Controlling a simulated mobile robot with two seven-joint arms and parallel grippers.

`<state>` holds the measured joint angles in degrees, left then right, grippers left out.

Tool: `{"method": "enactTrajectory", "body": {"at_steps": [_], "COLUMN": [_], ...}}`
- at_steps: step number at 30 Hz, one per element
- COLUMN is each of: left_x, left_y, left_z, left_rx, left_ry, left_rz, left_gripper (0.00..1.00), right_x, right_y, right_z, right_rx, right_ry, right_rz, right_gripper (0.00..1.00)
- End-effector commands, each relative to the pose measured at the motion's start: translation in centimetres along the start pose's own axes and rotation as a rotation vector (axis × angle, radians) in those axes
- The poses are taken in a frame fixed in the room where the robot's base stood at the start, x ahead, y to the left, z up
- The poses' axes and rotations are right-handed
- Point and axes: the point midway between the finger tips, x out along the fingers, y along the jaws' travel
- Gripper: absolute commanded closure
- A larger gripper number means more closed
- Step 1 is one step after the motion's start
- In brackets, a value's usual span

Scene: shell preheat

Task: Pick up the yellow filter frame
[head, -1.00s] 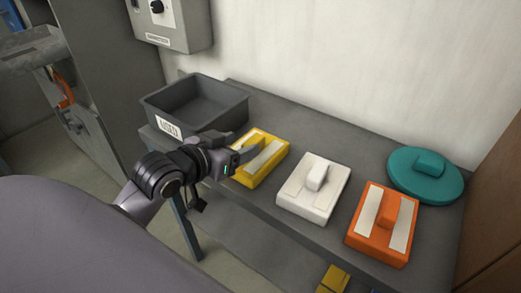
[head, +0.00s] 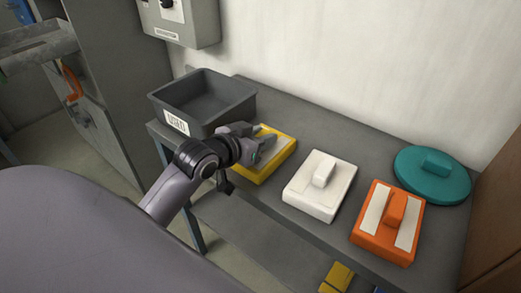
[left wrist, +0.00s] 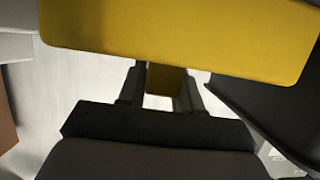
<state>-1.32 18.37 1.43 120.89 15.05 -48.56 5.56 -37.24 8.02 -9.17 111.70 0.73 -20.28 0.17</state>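The yellow filter frame (head: 281,159) lies on the grey table, just right of the grey bin. My left gripper (head: 262,143) reaches over it from the left and hides its handle in the head view. In the left wrist view the frame's yellow side (left wrist: 180,35) fills the top, and my gripper's two fingers (left wrist: 166,88) stand on either side of the yellow handle (left wrist: 166,78). The handle fills the space between them, and the gripper looks shut on it. I see no clear gap under the frame. My right gripper is not in view.
The open grey bin (head: 232,113) labelled USED stands left of the frame. A white filter frame (head: 308,199), an orange one (head: 376,251) and a teal round piece (head: 460,186) sit to the right. A control box (head: 185,22) hangs on the wall behind.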

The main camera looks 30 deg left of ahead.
Motion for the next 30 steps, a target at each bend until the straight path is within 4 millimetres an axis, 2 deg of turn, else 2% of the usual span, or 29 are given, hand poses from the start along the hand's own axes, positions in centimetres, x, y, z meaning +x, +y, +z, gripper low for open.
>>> {"method": "enactTrajectory", "body": {"at_steps": [1, 2, 11, 17, 23, 30], "left_x": [0.0, 0.0, -0.1, -0.6, -2.0, -4.6], "left_y": [0.0, 0.0, 0.0, 0.0, -0.1, 0.0], "left_z": [0.0, 0.0, -0.2, -1.7, -5.8, -12.7], "left_rx": [0.0, 0.0, 0.0, 0.0, 0.003, 0.004], "left_ry": [0.0, 0.0, 0.004, 0.007, 0.012, 0.013], "left_rz": [0.0, 0.0, 0.0, 0.0, -0.001, -0.001], "left_gripper": [0.92, 1.0, 1.0, 1.0, 1.0, 1.0], "right_x": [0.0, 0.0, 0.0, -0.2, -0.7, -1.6], "right_y": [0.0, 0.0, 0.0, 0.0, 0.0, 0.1], "right_z": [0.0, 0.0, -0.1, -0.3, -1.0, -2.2], "right_rx": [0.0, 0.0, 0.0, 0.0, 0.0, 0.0], "right_ry": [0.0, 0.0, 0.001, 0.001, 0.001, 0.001], "right_rz": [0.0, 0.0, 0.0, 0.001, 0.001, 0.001], "right_gripper": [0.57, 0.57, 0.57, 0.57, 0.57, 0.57]}}
